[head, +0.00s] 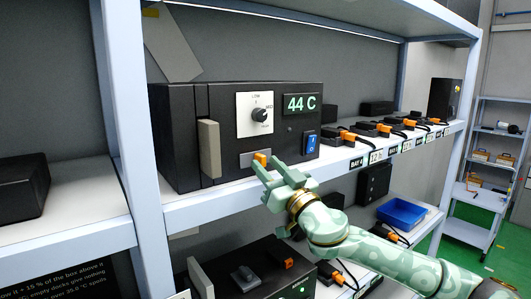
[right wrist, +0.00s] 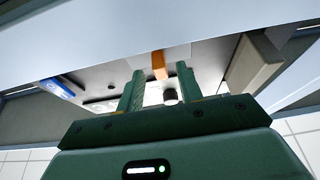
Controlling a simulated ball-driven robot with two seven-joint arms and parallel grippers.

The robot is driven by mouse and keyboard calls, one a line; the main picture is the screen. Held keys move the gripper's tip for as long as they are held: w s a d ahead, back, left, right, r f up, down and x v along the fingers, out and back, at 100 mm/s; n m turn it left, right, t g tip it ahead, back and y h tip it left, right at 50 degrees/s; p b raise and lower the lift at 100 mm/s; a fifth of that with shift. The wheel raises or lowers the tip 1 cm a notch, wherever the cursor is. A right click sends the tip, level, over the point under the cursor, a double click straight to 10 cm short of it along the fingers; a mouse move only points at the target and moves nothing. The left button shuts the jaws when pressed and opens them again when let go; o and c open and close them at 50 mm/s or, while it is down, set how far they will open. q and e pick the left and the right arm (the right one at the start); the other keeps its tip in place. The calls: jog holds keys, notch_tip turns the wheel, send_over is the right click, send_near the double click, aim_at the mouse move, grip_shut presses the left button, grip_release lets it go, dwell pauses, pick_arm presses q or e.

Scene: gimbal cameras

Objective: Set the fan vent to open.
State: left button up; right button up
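The black box (head: 220,120) on the shelf shows 44 C on its green display (head: 301,103). Low on its front is a small grey plate (head: 247,160) with an orange tab (head: 260,158), which looks like the vent slider. My right gripper (head: 277,168) is just in front of and below this tab. In the right wrist view the orange tab (right wrist: 158,65) appears between the two green fingers (right wrist: 162,85), which are apart with nothing held. I cannot tell whether a finger touches the tab. My left gripper is not in view.
A dial knob (head: 260,115) sits above the plate, a blue rocker switch (head: 311,143) to the right, and a beige handle (head: 209,149) to the left. Orange-plugged devices (head: 340,135) line the shelf to the right. The shelf edge (head: 220,203) runs below the box.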

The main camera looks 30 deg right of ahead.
jog(key=shift+x, duration=0.8)
grip_shut()
jog(key=d+b, duration=0.1)
jog(key=d, duration=0.2)
jog(key=d+b, duration=0.2)
jog(key=shift+w+d+f, duration=0.2)
jog(key=shift+d, duration=0.15)
jog(key=shift+d+b, duration=0.3)
jog(key=shift+a+r, duration=0.1)
jog(key=shift+r, duration=0.15)
jog(key=shift+c, duration=0.9)
grip_release()
jog(key=shift+o, duration=0.9)
jog(key=shift+d+f, duration=0.1)
jog(key=shift+d, duration=0.15)
